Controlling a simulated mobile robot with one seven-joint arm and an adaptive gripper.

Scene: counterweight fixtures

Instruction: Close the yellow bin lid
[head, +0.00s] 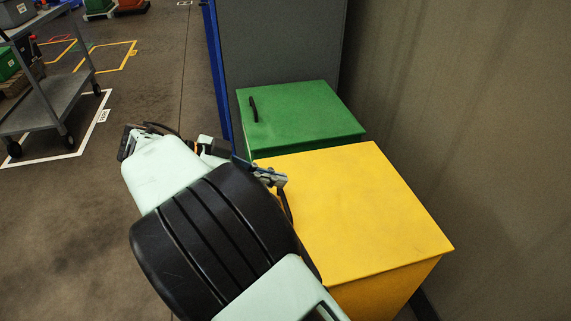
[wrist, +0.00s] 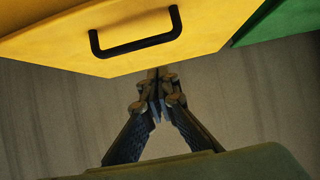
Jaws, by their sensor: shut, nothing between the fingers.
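The yellow bin lid (head: 365,210) lies over the yellow bin (head: 385,292) at the right in the head view. It looks flat and down, with no clear gap along the visible edge; its left edge is partly hidden by my arm. In the wrist view the yellow lid (wrist: 60,35) fills the top, with its black handle (wrist: 137,46) in sight. My gripper (head: 276,178) is by the lid's left edge. In the wrist view my gripper (wrist: 157,80) has its fingertips together and empty, just off the lid's edge and apart from the handle.
A green bin (head: 300,112) with a shut lid stands behind the yellow one. A grey panel with a blue edge (head: 217,75) rises behind it, and a wall (head: 480,130) runs along the right. A grey cart (head: 55,100) stands at the left, with open floor between.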

